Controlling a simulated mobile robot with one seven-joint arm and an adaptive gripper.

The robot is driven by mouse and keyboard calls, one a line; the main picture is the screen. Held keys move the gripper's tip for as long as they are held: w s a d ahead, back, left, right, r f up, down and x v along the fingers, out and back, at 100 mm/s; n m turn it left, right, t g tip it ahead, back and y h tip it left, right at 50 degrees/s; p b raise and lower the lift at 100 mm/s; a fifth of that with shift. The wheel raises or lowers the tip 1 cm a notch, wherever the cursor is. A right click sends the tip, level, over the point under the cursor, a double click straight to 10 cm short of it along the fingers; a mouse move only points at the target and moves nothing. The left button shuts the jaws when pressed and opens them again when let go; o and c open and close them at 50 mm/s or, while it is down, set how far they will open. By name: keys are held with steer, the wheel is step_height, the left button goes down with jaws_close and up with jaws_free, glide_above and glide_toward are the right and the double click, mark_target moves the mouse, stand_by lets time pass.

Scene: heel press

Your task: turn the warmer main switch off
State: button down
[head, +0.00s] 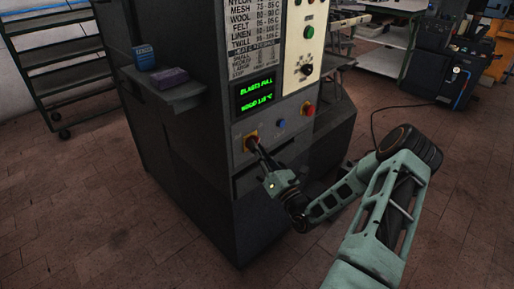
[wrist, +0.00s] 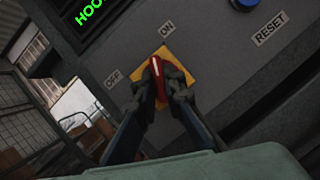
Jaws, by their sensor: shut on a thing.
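The warmer main switch is a red handle (wrist: 156,68) on a yellow plate (wrist: 184,68), with the OFF label (wrist: 112,74) to its left and the ON label (wrist: 167,28) above it in the wrist view. The handle stands nearly upright in that view, its upper end pointing roughly toward ON. In the head view the yellow plate (head: 248,137) is low on the cabinet's front. My gripper (wrist: 165,92) is shut on the red handle, a finger on each side. It also shows at the switch in the head view (head: 254,146). The fingers hide the handle's lower sides.
A green-lit display (head: 252,95) is above the switch. A blue RESET button (head: 281,123) and a red knob (head: 308,109) are to its right. A shelf (head: 180,95) with two small boxes juts from the cabinet's left. The floor in front is clear.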

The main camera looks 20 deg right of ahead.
steer(key=n+y, duration=0.2)
steer(key=n, duration=0.1)
steer(key=n+y, duration=0.1)
steer(key=n, duration=0.3)
steer(key=shift+d+f+g+y, duration=0.1)
steer(key=shift+d+g+y, duration=0.05)
steer(key=shift+g+y, duration=0.2)
steer(key=shift+n+y, duration=0.25)
steer(key=shift+n, duration=0.25)
steer(key=c, duration=2)
jaws_free()
steer(key=v, duration=1.2)
